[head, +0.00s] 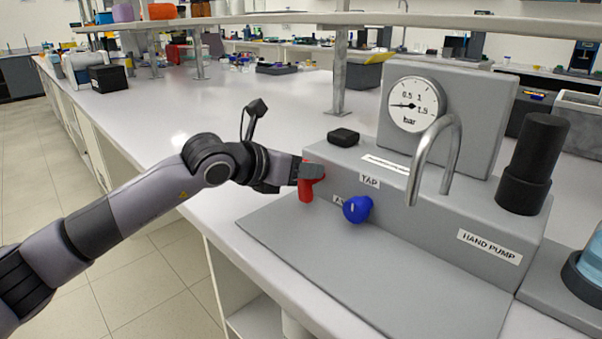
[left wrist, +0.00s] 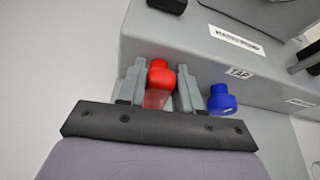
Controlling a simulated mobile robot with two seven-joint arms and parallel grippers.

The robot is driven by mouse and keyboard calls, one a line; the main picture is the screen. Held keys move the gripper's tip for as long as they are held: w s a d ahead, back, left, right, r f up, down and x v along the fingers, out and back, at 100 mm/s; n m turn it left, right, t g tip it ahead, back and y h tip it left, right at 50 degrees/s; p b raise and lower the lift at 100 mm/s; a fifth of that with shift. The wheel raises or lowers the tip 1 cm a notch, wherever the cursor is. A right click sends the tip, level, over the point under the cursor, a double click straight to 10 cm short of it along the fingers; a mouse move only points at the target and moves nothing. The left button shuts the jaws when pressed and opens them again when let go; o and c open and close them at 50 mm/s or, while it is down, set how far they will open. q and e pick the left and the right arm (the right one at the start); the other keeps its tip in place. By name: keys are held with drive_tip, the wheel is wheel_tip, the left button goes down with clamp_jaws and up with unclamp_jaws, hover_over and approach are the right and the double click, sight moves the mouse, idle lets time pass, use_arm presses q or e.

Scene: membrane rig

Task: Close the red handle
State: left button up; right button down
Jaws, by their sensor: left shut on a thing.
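The red handle (head: 306,189) is on the front face of the grey rig, at its left end, and hangs downward in the head view. My left gripper (head: 306,172) reaches it from the left and is shut on it. In the left wrist view the red handle (left wrist: 160,80) sits between the two grey fingers of my left gripper (left wrist: 160,88). Part of the handle is hidden by the gripper in the head view. My right gripper is not in view.
A blue knob (head: 357,208) sits just right of the red handle, by the TAP label. The grey rig (head: 420,215) carries a pressure gauge (head: 412,105), a curved metal spout (head: 424,160) and a black hand pump (head: 532,165).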

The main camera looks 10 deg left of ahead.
use_arm(q)
drive_tip(key=shift+d+f+m, duration=0.1)
drive_tip(key=shift+f+m, duration=0.1)
drive_tip(key=shift+m, duration=0.1)
drive_tip(key=shift+s+d+r+m+y+b, duration=0.1)
drive_tip(key=shift+m+y+b, duration=0.2)
drive_tip(key=shift+y+b, duration=0.3)
drive_tip(key=o, duration=1)
drive_tip(key=shift+c, duration=0.2)
drive_tip(key=shift+r, duration=0.1)
drive_tip(key=v, duration=0.7)
drive_tip(key=shift+s+b, duration=0.15)
drive_tip(key=shift+b, duration=0.3)
